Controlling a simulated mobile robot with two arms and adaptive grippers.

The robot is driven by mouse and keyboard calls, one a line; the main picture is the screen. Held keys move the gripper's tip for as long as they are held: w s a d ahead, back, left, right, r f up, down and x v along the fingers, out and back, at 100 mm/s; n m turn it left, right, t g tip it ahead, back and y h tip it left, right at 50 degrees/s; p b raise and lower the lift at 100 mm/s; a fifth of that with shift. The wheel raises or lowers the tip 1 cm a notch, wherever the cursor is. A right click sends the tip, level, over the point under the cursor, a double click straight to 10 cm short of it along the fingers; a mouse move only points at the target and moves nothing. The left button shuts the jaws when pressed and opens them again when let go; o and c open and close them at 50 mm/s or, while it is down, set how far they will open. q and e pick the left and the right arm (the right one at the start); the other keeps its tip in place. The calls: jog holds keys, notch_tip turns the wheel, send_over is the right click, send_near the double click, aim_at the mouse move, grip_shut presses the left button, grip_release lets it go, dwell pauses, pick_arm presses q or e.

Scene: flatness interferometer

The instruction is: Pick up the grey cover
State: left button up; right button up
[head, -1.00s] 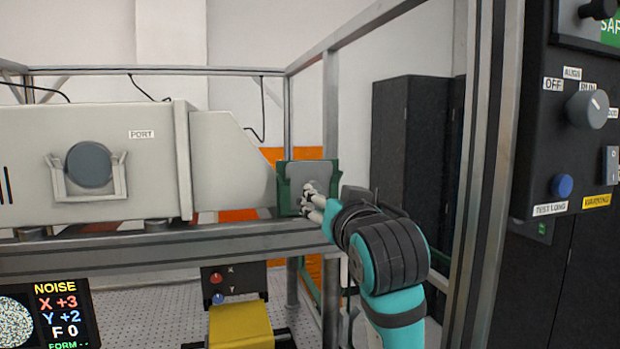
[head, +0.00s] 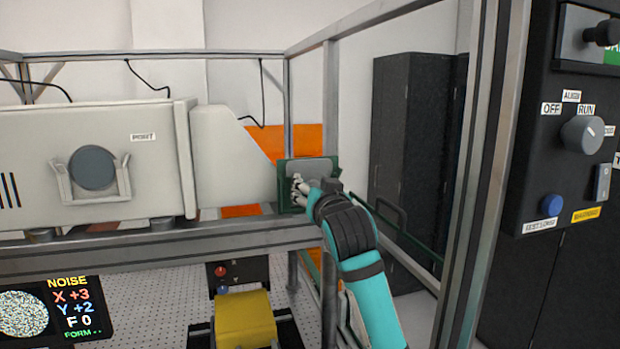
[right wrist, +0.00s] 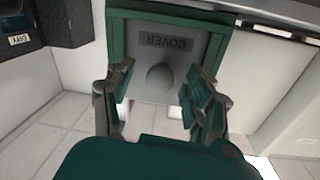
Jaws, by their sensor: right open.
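The grey cover (head: 312,170) is a flat plate in a green frame (head: 283,182) at the end of the beige housing. In the right wrist view the cover (right wrist: 190,45) carries the label COVER, upside down, and a round grey knob (right wrist: 160,78). My right gripper (head: 300,187) is in front of the cover. In the right wrist view its open fingers (right wrist: 160,97) stand on either side of the knob, with gaps to it. Whether they touch the plate I cannot tell. My left gripper is not in view.
The beige housing (head: 80,140) with its PORT label fills the left. A metal rail (head: 160,250) runs below it. A yellow block (head: 244,320) sits lower down. A dark control panel (head: 545,130) with a knob and blue button stands at the right, behind an upright post.

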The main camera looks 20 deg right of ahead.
grip_shut()
jog(key=shift+r, duration=0.1)
dwell(0.3)
